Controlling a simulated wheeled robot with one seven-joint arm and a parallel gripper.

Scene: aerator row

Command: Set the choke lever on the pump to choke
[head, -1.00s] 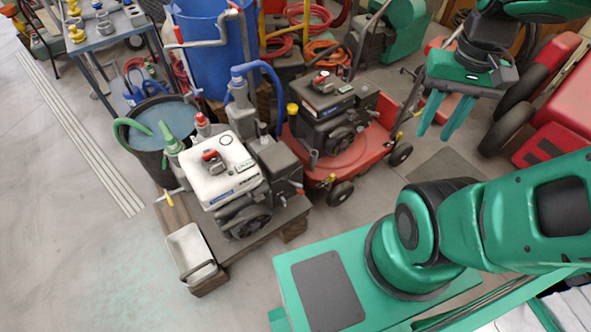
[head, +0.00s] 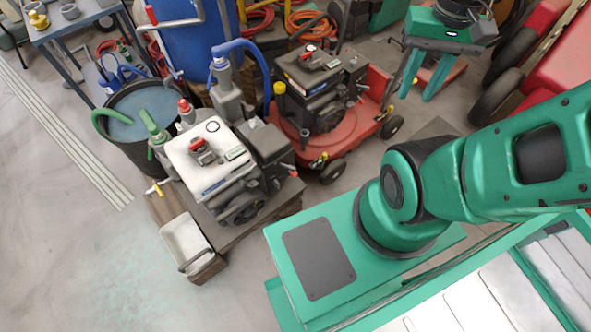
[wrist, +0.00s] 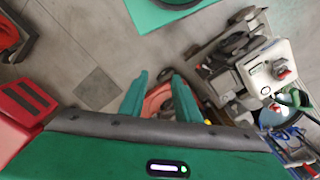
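The pump with a white top (head: 208,158) stands on a low wooden pallet left of centre in the head view. A blue hose and a green fitting are at its back. I cannot tell which part is the choke lever. The white-topped pump also shows at the right of the wrist view (wrist: 264,66). My gripper (head: 420,88) is open and empty, fingers down, well right of the pump. Its two fingers are apart in the wrist view (wrist: 158,90).
A red cart (head: 345,140) with a dark engine stands between the pump and my gripper. A black bucket of water (head: 140,115) is left of the pump, and a white tray (head: 185,240) lies in front. Red machinery is at far right. The floor at left is clear.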

